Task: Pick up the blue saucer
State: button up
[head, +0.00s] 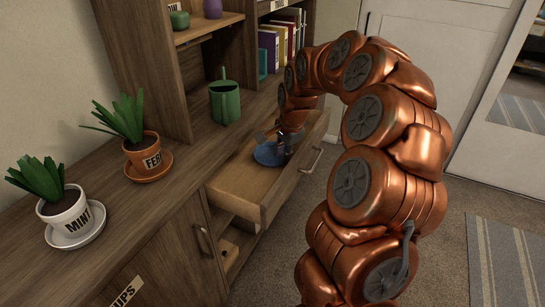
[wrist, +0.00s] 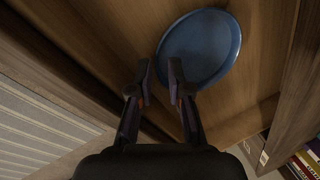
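The blue saucer (head: 271,153) lies in the open wooden drawer (head: 228,188). In the wrist view the saucer (wrist: 208,45) is a round blue dish on the drawer's wooden floor, near the top of the picture. My gripper (head: 287,137) is over the drawer at the saucer and hides part of it in the head view. In the wrist view my gripper (wrist: 159,70) has its two fingers apart with a narrow gap. The saucer's near-left rim shows in the gap, and the right finger overlaps the dish. I cannot tell whether either finger touches it.
On the cabinet top stand a fern pot (head: 143,153), a mint pot (head: 65,213) on a white saucer (head: 76,237), and a green watering can (head: 225,103). Drawer walls (wrist: 292,90) stand close around my gripper. Books (head: 281,40) fill a shelf behind.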

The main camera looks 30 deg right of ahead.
aim_at(272, 154)
jog(key=x, duration=0.3)
jog(key=shift+w+f, duration=0.1)
jog(key=shift+f, duration=0.15)
jog(key=shift+c, duration=0.4)
grip_shut()
